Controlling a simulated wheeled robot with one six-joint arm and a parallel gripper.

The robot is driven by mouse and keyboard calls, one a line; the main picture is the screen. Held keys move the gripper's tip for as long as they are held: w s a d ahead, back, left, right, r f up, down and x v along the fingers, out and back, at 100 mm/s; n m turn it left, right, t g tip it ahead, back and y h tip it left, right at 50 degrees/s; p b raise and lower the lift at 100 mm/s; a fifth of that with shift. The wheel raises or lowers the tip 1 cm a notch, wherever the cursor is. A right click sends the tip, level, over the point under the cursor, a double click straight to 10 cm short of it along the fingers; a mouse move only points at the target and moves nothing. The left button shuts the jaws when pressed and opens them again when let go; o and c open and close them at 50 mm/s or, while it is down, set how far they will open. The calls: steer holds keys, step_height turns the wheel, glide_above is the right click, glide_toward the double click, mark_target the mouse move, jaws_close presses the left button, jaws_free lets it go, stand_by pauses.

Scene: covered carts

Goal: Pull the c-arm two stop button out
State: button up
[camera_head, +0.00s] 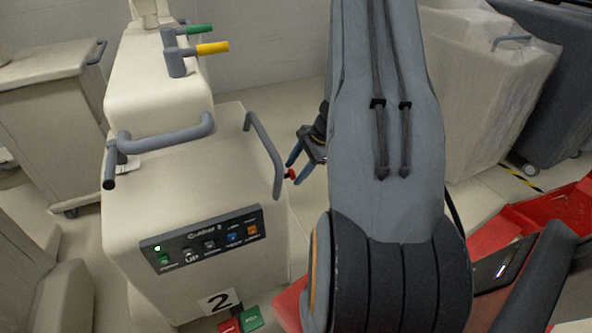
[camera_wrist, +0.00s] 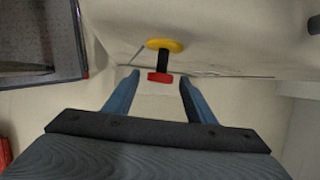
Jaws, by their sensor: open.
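The C-arm two cart is a cream machine (camera_head: 190,210) with a "2" label (camera_head: 219,301) low on its front. Its stop button (camera_wrist: 160,77) has a red head on a black stem, standing off a yellow disc (camera_wrist: 165,45) on the cream side wall. In the head view the red head (camera_head: 291,174) shows small beside the cart's right side. My gripper (camera_head: 305,160) is open there, its blue fingers close to the button. In the wrist view my gripper (camera_wrist: 158,78) has its two fingertips on either side of the red head, with gaps visible between.
A control panel (camera_head: 203,239) with lit buttons sits on the cart's sloping front, and a grey handle (camera_head: 264,155) rises near my gripper. Red and green pedals (camera_head: 240,322) lie at its foot. A covered cart (camera_head: 483,90) stands at right; another cart (camera_head: 52,120) stands at left.

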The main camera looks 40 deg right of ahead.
steer(key=b+v, duration=0.1)
steer(key=v, duration=0.6)
steer(key=shift+s+r, duration=0.2)
steer(key=shift+r, duration=0.15)
stand_by(0.4)
